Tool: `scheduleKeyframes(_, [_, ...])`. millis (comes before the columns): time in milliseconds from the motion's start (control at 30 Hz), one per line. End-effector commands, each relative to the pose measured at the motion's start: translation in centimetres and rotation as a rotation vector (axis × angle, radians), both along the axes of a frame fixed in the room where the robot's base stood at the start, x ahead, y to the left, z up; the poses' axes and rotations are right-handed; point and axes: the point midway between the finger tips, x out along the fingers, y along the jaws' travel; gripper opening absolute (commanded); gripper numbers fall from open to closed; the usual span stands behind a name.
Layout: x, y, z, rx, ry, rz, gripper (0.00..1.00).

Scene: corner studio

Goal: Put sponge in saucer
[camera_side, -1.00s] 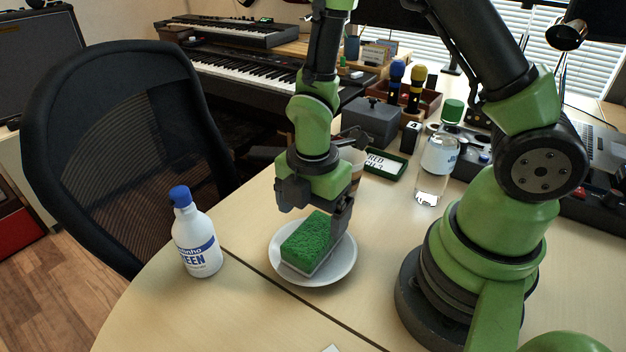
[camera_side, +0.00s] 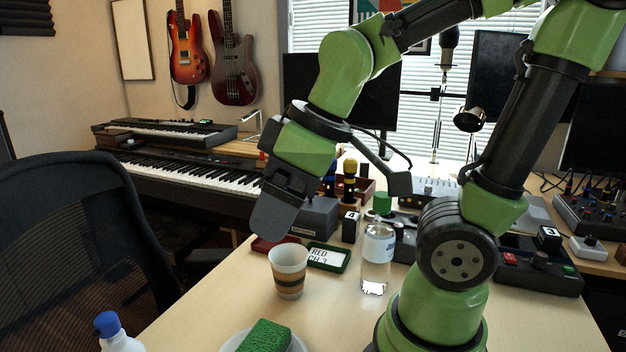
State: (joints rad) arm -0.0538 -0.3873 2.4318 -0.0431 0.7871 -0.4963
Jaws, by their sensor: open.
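The green sponge (camera_side: 265,337) lies in the white saucer (camera_side: 232,345) at the bottom edge of the view. The lower part of both is cut off by the frame. My gripper (camera_side: 275,222) is raised well above and behind the saucer, apart from the sponge. It is open, and nothing shows between its jaws.
A paper cup (camera_side: 288,271) stands behind the saucer, with a clear bottle (camera_side: 377,258) to its right. A white bottle with a blue cap (camera_side: 117,335) is at the lower left. A framed label (camera_side: 328,257) and a grey box (camera_side: 316,217) are farther back.

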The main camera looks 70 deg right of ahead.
Motion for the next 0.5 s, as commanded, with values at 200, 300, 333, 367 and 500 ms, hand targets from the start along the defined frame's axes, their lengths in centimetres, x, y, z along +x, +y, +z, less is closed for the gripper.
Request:
scheduleKeyframes(200, [-3.2, 0.0, 2.9, 0.262, -0.102, -0.405, 0.89])
scheduleKeyframes(300, [-3.9, 0.0, 3.3, 0.323, -0.113, -0.484, 0.89])
scheduleKeyframes(333, [-4.0, 0.0, 3.4, 0.334, -0.115, -0.499, 0.89])
scheduleKeyframes(367, [-4.1, 0.0, 3.4, 0.341, -0.116, -0.507, 0.89])
scheduleKeyframes(500, [-4.1, 0.1, 3.4, 0.348, -0.115, -0.518, 0.89])
